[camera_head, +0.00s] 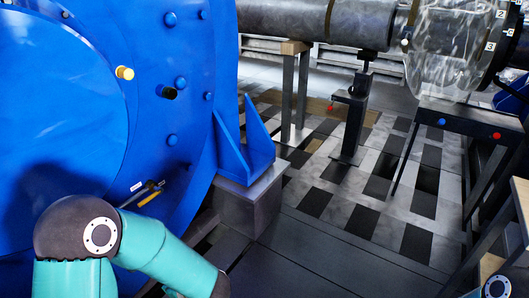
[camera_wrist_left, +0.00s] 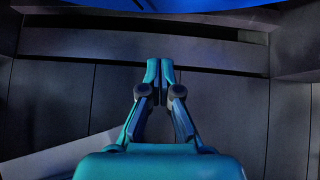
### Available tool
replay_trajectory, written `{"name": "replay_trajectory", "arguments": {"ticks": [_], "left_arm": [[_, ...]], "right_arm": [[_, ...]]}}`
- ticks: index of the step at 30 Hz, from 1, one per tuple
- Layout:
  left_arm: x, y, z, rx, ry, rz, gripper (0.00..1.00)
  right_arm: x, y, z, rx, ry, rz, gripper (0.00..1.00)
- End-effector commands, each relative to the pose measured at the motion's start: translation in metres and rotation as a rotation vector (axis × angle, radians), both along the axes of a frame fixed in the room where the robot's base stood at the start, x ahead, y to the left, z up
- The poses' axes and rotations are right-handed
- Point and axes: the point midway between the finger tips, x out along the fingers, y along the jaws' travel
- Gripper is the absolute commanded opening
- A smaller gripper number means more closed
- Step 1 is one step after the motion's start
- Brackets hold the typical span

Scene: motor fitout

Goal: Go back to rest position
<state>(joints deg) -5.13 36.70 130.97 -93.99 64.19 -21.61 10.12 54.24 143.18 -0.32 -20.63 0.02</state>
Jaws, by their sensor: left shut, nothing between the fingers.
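My left gripper (camera_wrist_left: 160,72) shows in the left wrist view with its two teal fingertips together and nothing between them. It hangs over dark floor panels, apart from anything. In the head view, part of my left arm shows at the lower left, in front of the large blue motor housing (camera_head: 150,100). The left gripper's fingers are out of the head view. My right gripper is not in view.
The blue housing has a yellow plug (camera_head: 124,72), a black plug (camera_head: 169,92) and a foot bracket (camera_head: 241,150) on a grey block (camera_head: 247,205). A dark table (camera_head: 460,118) with a blue and a red button stands right. The checkered floor (camera_head: 370,190) between is mostly clear.

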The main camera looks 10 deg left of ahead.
Motion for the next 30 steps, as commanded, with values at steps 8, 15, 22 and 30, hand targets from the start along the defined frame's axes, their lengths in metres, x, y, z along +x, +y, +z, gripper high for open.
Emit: {"name": "replay_trajectory", "arguments": {"ticks": [8, 15, 22, 30], "left_arm": [[-0.105, -0.064, -0.089, -0.427, 0.192, 0.437, 0.0], [-0.164, -0.178, -0.132, -0.864, 0.167, 1.236, 0.0], [-0.143, -0.205, -0.151, -0.993, -0.087, 1.794, 0.0], [-0.125, -0.19, -0.134, -0.992, -0.345, 2.091, 0.0]], "right_arm": [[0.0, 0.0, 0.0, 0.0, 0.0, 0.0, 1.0], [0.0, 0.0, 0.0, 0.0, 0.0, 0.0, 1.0], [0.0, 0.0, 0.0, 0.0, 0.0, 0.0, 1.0], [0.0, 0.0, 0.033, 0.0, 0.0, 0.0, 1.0]]}}
